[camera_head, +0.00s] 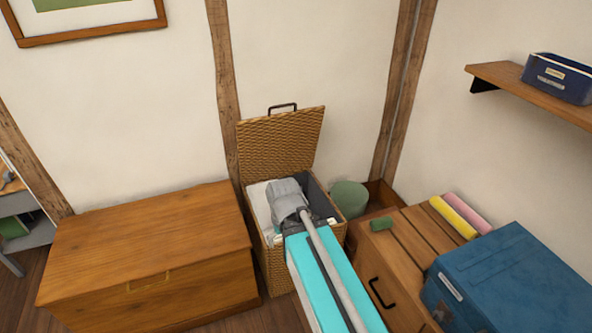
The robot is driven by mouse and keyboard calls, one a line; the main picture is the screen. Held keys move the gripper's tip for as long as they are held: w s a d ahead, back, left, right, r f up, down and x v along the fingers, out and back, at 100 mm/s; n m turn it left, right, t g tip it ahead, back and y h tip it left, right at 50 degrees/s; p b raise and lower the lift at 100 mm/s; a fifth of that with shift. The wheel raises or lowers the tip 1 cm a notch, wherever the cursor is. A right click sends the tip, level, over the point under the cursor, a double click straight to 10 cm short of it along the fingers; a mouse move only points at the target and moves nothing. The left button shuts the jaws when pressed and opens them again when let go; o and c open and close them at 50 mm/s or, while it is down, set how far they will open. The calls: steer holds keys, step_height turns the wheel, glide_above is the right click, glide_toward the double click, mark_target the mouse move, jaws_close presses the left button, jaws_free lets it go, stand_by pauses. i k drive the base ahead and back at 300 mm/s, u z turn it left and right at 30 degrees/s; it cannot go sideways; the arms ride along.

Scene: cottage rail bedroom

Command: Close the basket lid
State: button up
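A wicker basket (274,268) stands on the floor by the back wall, in the middle of the head view. Its wicker lid (277,144) is open and stands up at the back, leaning slightly, with a dark handle (282,107) on its top edge. White cloth (259,205) and a dark lining (319,197) show inside the basket. My turquoise and grey arm reaches from the bottom of the picture over the basket's front. A grey rounded shape at the arm's far end covers part of the opening. I cannot make out my gripper's fingers.
A wooden chest (150,240) is on the left. A green bin (349,197) stands behind. A wall shelf (500,74) holds a navy box (558,78).

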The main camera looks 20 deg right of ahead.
mark_target(270, 146)
steer(key=k, duration=0.65)
steer(key=u, duration=0.45)
steer(key=i, duration=1.6)
steer(key=z, duration=0.45)
